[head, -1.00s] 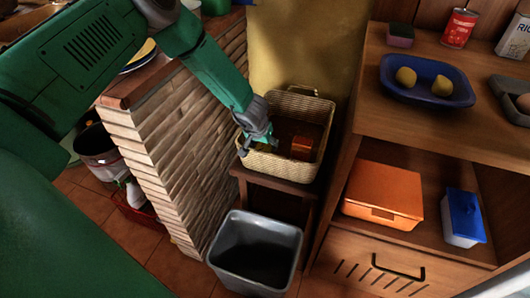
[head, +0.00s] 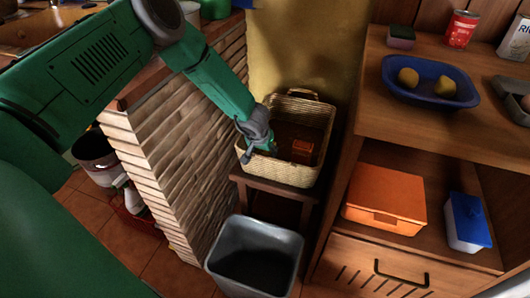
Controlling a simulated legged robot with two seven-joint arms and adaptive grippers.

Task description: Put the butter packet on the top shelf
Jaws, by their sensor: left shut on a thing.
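My left gripper (head: 266,147) reaches down into the left side of a wicker basket (head: 318,105). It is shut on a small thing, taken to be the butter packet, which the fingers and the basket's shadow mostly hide. A small orange-red box (head: 302,150) lies in the basket to the right of the gripper, apart from it. The wooden shelf unit on the right has a top shelf (head: 400,128) and a lower compartment. My right gripper is not in view.
An orange box (head: 386,192) and a blue-lidded container (head: 466,220) fill the lower compartment. A grey bin (head: 232,258) stands below the basket.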

